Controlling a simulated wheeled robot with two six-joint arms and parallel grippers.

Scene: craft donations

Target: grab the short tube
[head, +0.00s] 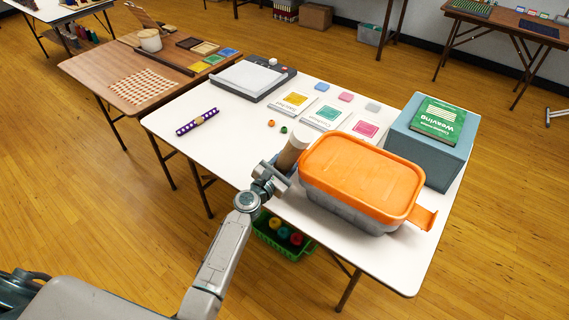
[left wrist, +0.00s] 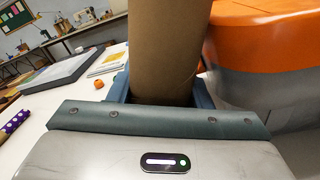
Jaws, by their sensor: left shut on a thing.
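The short tube (head: 291,153) is a plain brown cardboard cylinder, held tilted beside the orange-lidded box. My left gripper (head: 279,173) is shut on its lower part, near the front edge of the white table. In the left wrist view the tube (left wrist: 168,50) stands up between the blue-grey fingers of the gripper (left wrist: 166,92), and its upper end is cut off by the picture's top. I cannot tell from these views whether the tube touches the table. My right gripper is not in view.
The box with an orange lid (head: 360,170) stands close on the tube's right. A blue-grey box with a green book (head: 438,120) is behind it. A purple dotted roll (head: 197,122), small beads (head: 271,123) and a paper trimmer (head: 252,79) lie left. The white table's left front (head: 215,155) is clear.

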